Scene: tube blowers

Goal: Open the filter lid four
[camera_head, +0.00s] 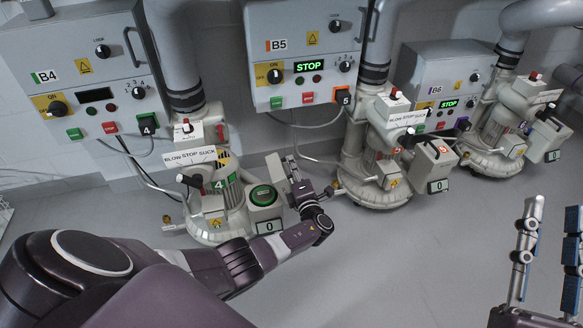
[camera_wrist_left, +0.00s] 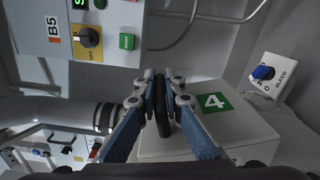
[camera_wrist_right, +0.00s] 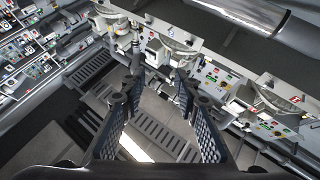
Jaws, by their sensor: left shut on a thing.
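Blower four (camera_head: 214,190) stands at the left with a green 4 label on its body. Its filter box (camera_head: 267,226) shows a round green-rimmed inside, uncovered. The grey filter lid four (camera_head: 277,172) stands raised at the back of the box, tilted up. In the left wrist view the pale lid (camera_wrist_left: 205,135) bears a green 4 and a black handle (camera_wrist_left: 160,105). My left gripper (camera_head: 297,180) is shut on this handle; it also shows in the left wrist view (camera_wrist_left: 160,88). My right gripper (camera_head: 533,205) is open and empty at the far right, away from the blowers.
Control box B4 (camera_head: 80,70) hangs above blower four, and box B5 (camera_head: 300,50) hangs to its right. Blower five (camera_head: 375,165) stands to the right with its filter box covered. Blower six (camera_head: 500,130) is further right. The grey floor (camera_head: 400,270) in front is clear.

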